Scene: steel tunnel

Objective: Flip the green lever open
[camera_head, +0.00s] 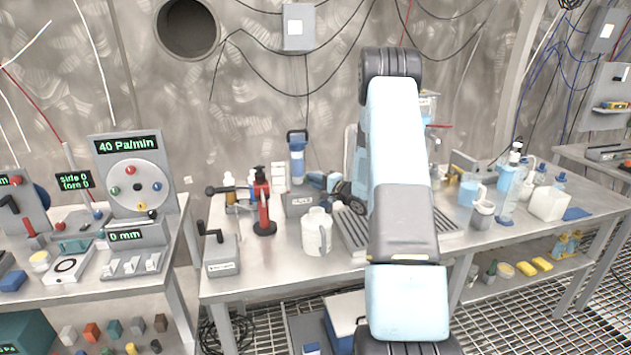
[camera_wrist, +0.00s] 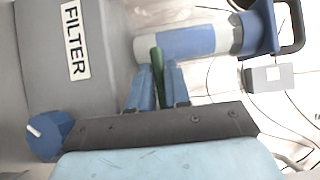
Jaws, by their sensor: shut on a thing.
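The green lever (camera_wrist: 157,62) shows in the wrist view as a short dark green bar between my two blue fingers. My gripper (camera_wrist: 159,72) is shut on it, with one finger on each side. The lever's tip sticks out just past the fingertips, close to the clear and blue filter cylinder (camera_wrist: 190,43). The lever's lower end is hidden by the gripper. In the head view, my gripper (camera_head: 318,180) is beside the filter unit, and the lever cannot be made out there.
The grey box labelled FILTER (camera_wrist: 75,60) is close on the left in the wrist view, with a blue knob (camera_wrist: 48,134).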

